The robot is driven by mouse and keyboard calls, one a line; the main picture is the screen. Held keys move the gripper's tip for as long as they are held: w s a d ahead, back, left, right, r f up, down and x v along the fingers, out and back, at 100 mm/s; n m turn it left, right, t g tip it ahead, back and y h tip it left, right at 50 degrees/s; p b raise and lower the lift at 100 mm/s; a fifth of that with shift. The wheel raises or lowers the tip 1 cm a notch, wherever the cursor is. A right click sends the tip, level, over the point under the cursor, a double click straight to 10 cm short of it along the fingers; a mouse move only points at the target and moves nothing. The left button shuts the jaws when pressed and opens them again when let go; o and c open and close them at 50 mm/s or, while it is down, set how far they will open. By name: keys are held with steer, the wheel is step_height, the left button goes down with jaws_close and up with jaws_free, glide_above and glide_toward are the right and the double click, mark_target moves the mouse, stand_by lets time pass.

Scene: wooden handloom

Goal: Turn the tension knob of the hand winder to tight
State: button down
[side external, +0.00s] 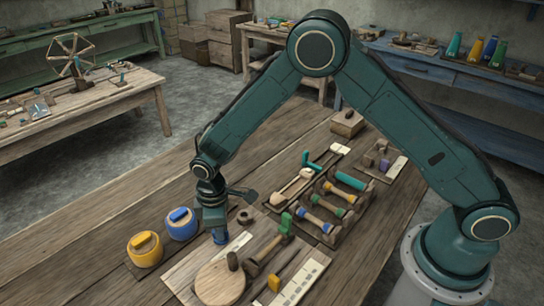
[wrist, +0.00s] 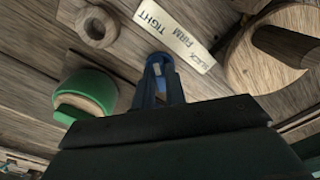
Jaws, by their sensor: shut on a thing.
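My gripper (side external: 219,238) points down at the hand winder's board in the side view. In the wrist view its blue fingertips (wrist: 160,80) are closed together. The tension knob lies between them and is almost fully hidden, so its pointing direction cannot be told. A pale scale plate (side external: 236,246) lies right beside the fingertips. In the wrist view the plate (wrist: 175,35) reads TIGHT, FIRM and SLACK. The winder's round wooden disc (side external: 220,284) with a dark upright handle (side external: 232,260) stands in front; the disc also shows in the wrist view (wrist: 245,55).
A yellow pot (side external: 145,250) and a blue pot (side external: 181,224) stand left of my gripper. A green-topped round thing (wrist: 85,97) and a wooden ring (wrist: 96,26) are close by in the wrist view. Tools and a rack of coloured bobbins (side external: 322,212) crowd the right. The table's left part is clear.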

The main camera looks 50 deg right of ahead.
steer(key=c, duration=1.4)
jaws_free()
steer(key=shift+c, duration=0.2)
steer(key=shift+r, duration=0.1)
step_height(320, 180, up, 14)
